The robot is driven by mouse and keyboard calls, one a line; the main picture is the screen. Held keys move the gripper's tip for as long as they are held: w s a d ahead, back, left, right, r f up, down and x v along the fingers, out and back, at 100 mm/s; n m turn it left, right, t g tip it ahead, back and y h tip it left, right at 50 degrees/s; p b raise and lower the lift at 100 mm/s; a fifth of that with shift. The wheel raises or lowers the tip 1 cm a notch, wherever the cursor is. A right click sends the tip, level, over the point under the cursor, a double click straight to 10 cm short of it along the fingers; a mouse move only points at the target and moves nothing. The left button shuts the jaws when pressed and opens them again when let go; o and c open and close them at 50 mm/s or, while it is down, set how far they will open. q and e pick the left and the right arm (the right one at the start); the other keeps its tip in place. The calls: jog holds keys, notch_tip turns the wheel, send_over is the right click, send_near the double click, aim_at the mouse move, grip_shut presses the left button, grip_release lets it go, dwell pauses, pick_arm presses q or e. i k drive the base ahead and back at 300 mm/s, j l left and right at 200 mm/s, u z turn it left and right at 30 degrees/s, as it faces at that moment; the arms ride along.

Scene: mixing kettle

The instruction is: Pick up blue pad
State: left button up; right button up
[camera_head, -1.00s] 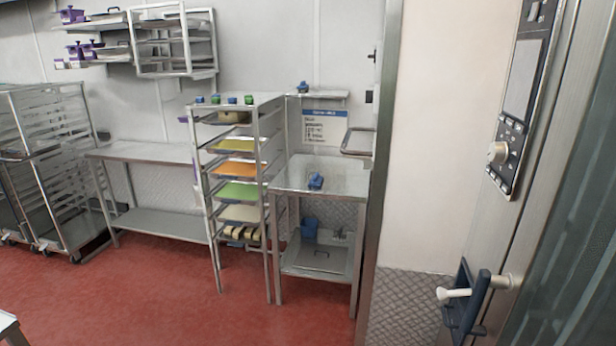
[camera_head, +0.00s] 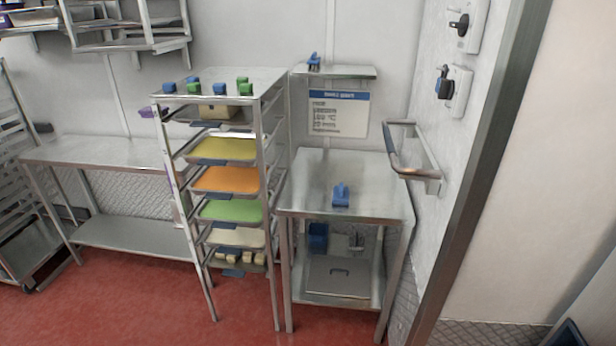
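A small blue object (camera_head: 340,195), which may be the blue pad, rests on top of the steel table (camera_head: 370,178) right of the tray rack. Another blue item (camera_head: 313,62) sits on the small wall shelf above. A blue box-like item (camera_head: 318,237) stands on the table's lower level. I cannot tell for sure which one is the pad. Neither of my grippers shows in the view, and nothing is seen touching these items.
The tray rack (camera_head: 273,150) holds coloured trays, with small blue and green blocks on top. A long steel bench (camera_head: 105,152) stands left. A metal rail (camera_head: 405,165) juts from the wall above the table's right side. A door frame (camera_head: 490,170) is right. Red floor (camera_head: 130,300) is open in front.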

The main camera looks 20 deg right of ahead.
aim_at(341, 194)
jog(key=i+z, duration=0.2)
jog(key=i, duration=0.2)
jog(key=i+j+z, duration=0.2)
jog(key=i, duration=0.2)
jog(key=i+j+z, duration=0.2)
jog(key=i, duration=0.2)
